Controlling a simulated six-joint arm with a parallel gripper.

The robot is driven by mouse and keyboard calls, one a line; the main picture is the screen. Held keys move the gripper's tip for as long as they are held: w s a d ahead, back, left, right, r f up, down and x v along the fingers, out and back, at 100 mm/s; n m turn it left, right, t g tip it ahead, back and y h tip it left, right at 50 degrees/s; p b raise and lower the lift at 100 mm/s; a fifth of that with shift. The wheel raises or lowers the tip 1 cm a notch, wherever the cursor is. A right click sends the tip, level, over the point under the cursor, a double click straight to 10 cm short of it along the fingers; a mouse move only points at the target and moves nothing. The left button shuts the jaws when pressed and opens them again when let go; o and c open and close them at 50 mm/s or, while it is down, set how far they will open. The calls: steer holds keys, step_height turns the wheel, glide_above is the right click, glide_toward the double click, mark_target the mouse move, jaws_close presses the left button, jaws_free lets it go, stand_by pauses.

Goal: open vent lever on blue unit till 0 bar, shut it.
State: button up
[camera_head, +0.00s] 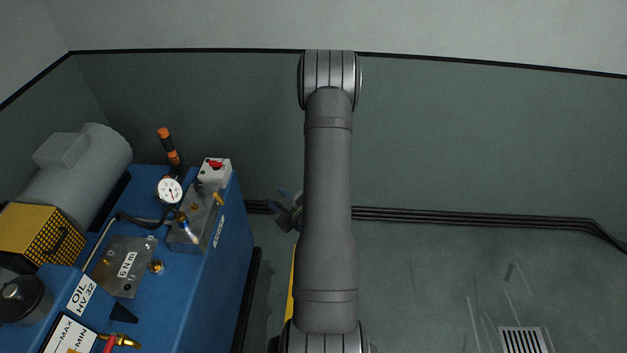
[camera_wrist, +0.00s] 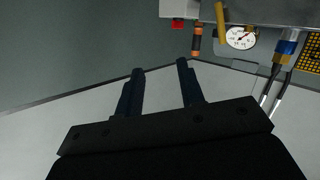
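The blue unit (camera_head: 205,290) stands at the left in the head view. A metal block on it (camera_head: 187,236) carries a short yellow lever (camera_head: 217,198), probably the vent lever; it also shows at the top of the wrist view (camera_wrist: 221,14). The round white pressure gauge (camera_head: 170,190) is beside the block and shows in the wrist view (camera_wrist: 241,37); its needle is off-centre, but the value is too small to read. My gripper (camera_wrist: 160,67) is open and empty, apart from the lever. In the head view it is right of the unit, partly hidden behind my arm.
An orange-and-black handle (camera_head: 168,146) and a box with a red switch (camera_head: 214,172) stand near the gauge. A brass fitting with a red handle (camera_head: 112,342) is at the unit's front. A hose and yellow cage (camera_head: 42,232) are further left.

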steer(key=w+d+r+m+h, duration=0.2)
steer(key=d+r+h, duration=0.3)
steer(key=d, duration=0.5)
steer(key=shift+w+d+r+t, duration=0.15)
steer(key=shift+w+r+t, duration=0.15)
steer(key=shift+w+r, duration=0.15)
